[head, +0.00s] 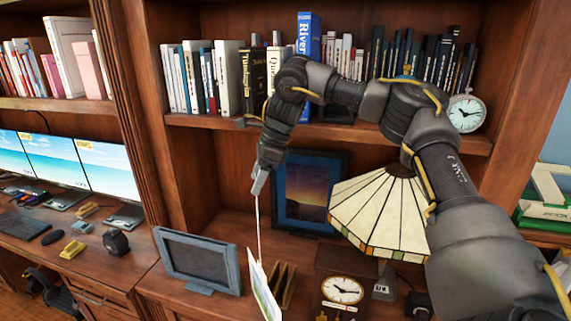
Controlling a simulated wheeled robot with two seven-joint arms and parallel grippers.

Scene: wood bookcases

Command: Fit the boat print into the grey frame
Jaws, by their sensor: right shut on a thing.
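The grey frame (200,262) stands upright at the lower left of the bookcase ledge, with a plain dark panel and no picture showing. My right gripper (260,183) is above and right of it, shut on the top of a thin white sheet (259,225) seen almost edge-on. The sheet hangs down, and its picture side cannot be made out. Below it, a white-bordered print (264,288) with green and blue shows at a steep angle. I cannot tell whether they are one piece or whether a boat is on it. My left gripper is out of view.
A dark blue frame with a sunset picture (308,190) stands behind. A wooden slotted holder (284,284), a mantel clock (341,290) and a stained-glass lamp (380,212) crowd the right. Books (310,35) fill the shelf above. Monitors (107,167) stand on the left desk.

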